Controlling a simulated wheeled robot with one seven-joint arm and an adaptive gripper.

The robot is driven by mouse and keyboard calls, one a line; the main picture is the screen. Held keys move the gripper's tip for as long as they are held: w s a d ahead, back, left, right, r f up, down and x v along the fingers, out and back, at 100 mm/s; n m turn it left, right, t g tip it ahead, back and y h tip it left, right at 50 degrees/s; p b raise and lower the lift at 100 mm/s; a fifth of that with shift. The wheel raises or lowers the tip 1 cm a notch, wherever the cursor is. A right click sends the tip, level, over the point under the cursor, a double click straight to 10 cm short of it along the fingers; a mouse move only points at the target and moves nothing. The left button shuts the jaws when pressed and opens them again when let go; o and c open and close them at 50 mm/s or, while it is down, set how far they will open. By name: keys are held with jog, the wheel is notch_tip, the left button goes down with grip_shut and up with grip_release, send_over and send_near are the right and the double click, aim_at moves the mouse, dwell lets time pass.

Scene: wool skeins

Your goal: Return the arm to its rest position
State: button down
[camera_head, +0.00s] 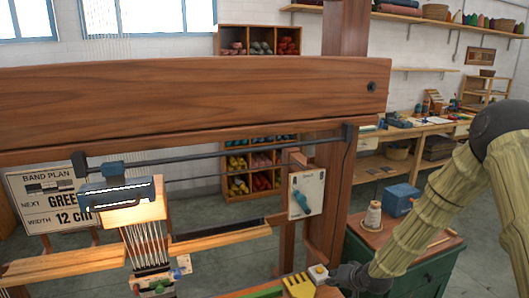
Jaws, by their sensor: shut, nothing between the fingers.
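My arm, in a khaki ribbed sleeve with a dark joint, comes in from the right edge and reaches down to the left. My gripper (342,277) is dark and small at the bottom, right of centre. It is shut and appears empty. Its fingertips are close to a small block with a pale top (318,273); I cannot tell whether they touch. A yellow comb-like tool (298,286) lies just left of the block. The lower part of the gripper is partly cut off by the frame.
A large wooden loom beam (190,98) crosses the view, with an upright post (332,190) beside my gripper. A green cabinet (420,270) stands under my forearm, with a thread cone (373,215) and a blue box (401,199) on top. Open floor lies behind.

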jog(key=s+a+f+n+g+h, duration=0.1)
jog(key=s+a+f+g, duration=0.1)
jog(key=s+f, duration=0.65)
jog(key=s+a+f+g, duration=0.15)
jog(key=s+f, duration=0.35)
jog(key=s, duration=0.7)
jog(key=s+d+f+n+g+h, duration=0.1)
jog(key=s+f+g, duration=0.1)
jog(key=s, duration=1.1)
jog(key=s+d+f+n+g+h, duration=0.1)
jog(key=s+f+g, duration=0.1)
jog(key=s, duration=1.2)
jog(key=shift+s+d+f+h, duration=0.2)
jog(key=shift+f+h, duration=0.2)
jog(key=shift+f, duration=0.15)
jog(key=shift+g, duration=0.25)
